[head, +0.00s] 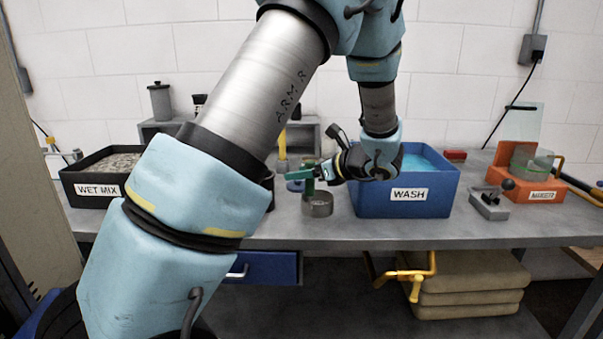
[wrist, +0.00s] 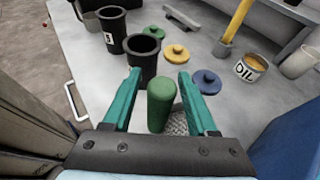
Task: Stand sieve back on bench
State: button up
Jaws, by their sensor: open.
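The sieve (head: 317,206) is a round grey metal cup standing upright on the bench (head: 285,228), left of the blue wash tub. Its upright green handle (wrist: 162,103) shows in the wrist view, with grey mesh (wrist: 179,124) below it. My gripper (head: 307,171) is over the sieve, and its two teal fingers also show in the wrist view (wrist: 159,76). The fingers are open, one on each side of the handle, with visible gaps. Most of the sieve's cup is hidden in the wrist view by my gripper's body.
The blue WASH tub (head: 405,207) stands close to the right of the sieve. The WET MIX tray (head: 95,189) is at left. Bare bench lies in front.

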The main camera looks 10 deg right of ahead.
jog(key=b+v, duration=0.2)
jog(key=v, duration=1)
jog(key=shift+r, duration=0.25)
